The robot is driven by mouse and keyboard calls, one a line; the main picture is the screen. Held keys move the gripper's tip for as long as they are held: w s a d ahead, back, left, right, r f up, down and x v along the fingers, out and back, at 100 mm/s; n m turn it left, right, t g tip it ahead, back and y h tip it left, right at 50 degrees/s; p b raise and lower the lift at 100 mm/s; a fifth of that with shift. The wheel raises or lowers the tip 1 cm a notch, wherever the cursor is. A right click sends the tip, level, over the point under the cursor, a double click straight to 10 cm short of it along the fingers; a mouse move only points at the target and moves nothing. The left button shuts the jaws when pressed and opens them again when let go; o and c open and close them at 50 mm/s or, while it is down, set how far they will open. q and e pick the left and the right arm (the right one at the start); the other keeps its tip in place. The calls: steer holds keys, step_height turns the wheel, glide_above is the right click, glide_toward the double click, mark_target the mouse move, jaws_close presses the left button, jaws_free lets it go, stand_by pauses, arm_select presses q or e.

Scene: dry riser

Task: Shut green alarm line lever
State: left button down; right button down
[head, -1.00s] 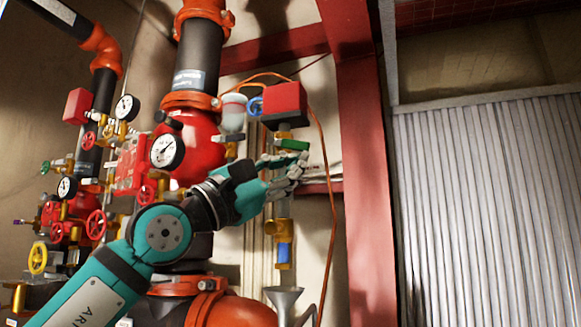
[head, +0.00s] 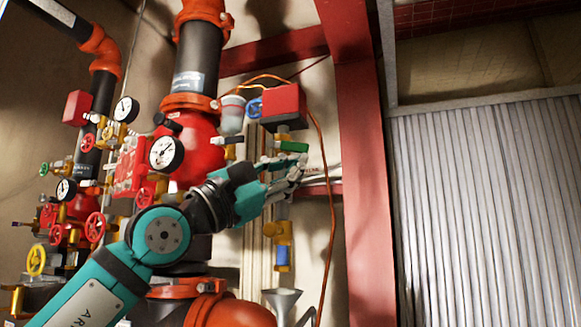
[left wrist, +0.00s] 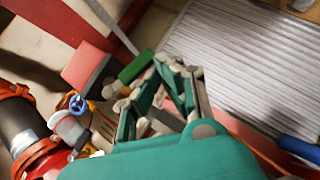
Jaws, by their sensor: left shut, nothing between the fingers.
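The green lever (head: 294,146) sits just under the red box on the valve pipe right of the big riser, lying roughly level in the head view. It also shows in the left wrist view (left wrist: 135,67) as a green bar left of the fingers. My left gripper (head: 301,164) is shut and empty just below the lever. In the left wrist view its fingertips (left wrist: 178,64) are close beside the lever's end. I cannot tell whether they touch it. The fingers cover part of the pipe under the lever. My right gripper is not in view.
The red box (head: 284,104) with a blue handwheel (head: 255,107) is above the lever. An orange cable (head: 329,215) hangs just right of the gripper. A red steel post (head: 362,160) stands further right. Gauges and red valves (head: 130,168) crowd the left.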

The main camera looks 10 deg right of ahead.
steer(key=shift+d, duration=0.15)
arm_select(q)
steer(key=v, duration=1.2)
steer(key=shift+w+f, duration=0.1)
stand_by(0.4)
